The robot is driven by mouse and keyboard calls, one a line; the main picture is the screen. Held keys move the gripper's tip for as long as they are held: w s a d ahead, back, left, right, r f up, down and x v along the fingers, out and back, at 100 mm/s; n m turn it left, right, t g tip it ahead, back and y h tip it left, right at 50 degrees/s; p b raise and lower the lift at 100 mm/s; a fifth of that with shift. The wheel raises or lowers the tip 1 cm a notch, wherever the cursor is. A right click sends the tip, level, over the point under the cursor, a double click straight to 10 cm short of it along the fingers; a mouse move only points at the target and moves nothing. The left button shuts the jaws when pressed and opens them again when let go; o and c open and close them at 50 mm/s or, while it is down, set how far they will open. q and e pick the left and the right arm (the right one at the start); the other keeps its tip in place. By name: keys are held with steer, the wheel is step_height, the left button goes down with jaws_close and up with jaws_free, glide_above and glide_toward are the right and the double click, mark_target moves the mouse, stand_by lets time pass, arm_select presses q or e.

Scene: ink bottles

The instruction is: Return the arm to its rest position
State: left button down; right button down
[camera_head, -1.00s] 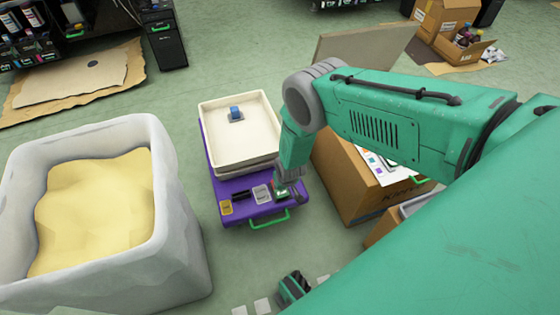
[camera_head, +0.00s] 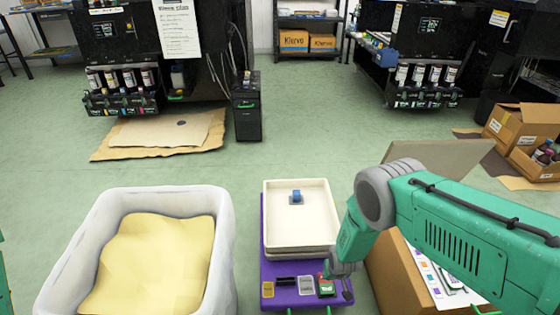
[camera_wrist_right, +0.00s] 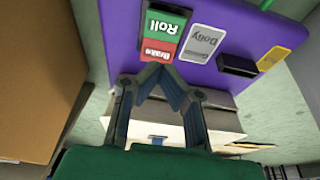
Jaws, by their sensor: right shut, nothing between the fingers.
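My right arm (camera_head: 450,225) comes in from the right in the head view and bends down toward a purple dolly (camera_head: 283,262). My right gripper (camera_head: 338,277) is over the dolly's front right part, beside a red and green switch. In the right wrist view its fingers (camera_wrist_right: 163,70) meet at the tips, empty, near the red "Brake" half of the brake and roll switch (camera_wrist_right: 164,30). I cannot tell whether the tips touch it. My left gripper is not in view.
A cream tray (camera_head: 267,215) with a small blue item sits on the dolly. A white bin (camera_head: 222,235) with yellow contents stands left of it. A cardboard box (camera_head: 390,285) stands close on the right. Printers with bottles line the back; the floor between is open.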

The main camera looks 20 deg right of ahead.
steer(key=s+a+r+n+g, duration=0.1)
steer(key=s+a+r+n, duration=0.1)
steer(key=s+r, duration=1.05)
steer(key=s+a+r+n+g, duration=0.15)
steer(key=s+r, duration=0.65)
steer(key=s, duration=0.9)
step_height(320, 180, up, 13)
steer(key=p, duration=1.2)
steer(key=shift+s+y+p, duration=0.15)
steer(key=shift+y+p, duration=0.2)
steer(key=shift+y, duration=0.05)
steer(key=c, duration=1.6)
jaws_free()
steer(key=shift+r, duration=0.15)
steer(key=shift+o, duration=0.2)
